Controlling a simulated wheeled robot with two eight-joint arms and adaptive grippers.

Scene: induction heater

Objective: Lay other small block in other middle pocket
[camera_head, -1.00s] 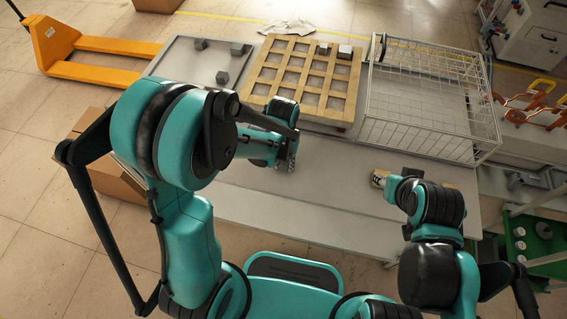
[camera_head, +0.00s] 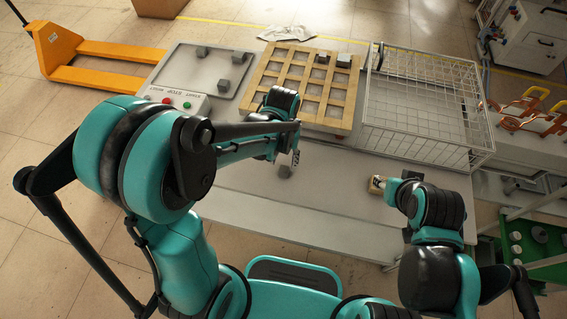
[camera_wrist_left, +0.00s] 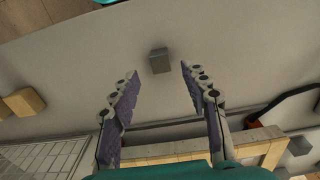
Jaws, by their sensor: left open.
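A small grey block (camera_head: 285,171) lies on the bare grey table front, just below my left gripper (camera_head: 292,158). In the left wrist view the block (camera_wrist_left: 159,61) sits ahead of the gap between the open, empty fingers (camera_wrist_left: 158,85), apart from them. The wooden grid (camera_head: 259,92) with square pockets lies behind the gripper; its edge also shows in the left wrist view (camera_wrist_left: 190,150). A dark block (camera_head: 322,58) and a grey block (camera_head: 344,60) sit at its far right. My right gripper (camera_head: 386,186) is at a tan, dark-marked piece (camera_head: 376,185); its fingers are unclear.
A grey tray (camera_head: 190,78) holding several dark blocks stands left of the grid, with a button box (camera_head: 175,101) before it. A wire basket (camera_head: 415,115) stands right of the grid. The table front (camera_head: 325,185) between my grippers is mostly clear.

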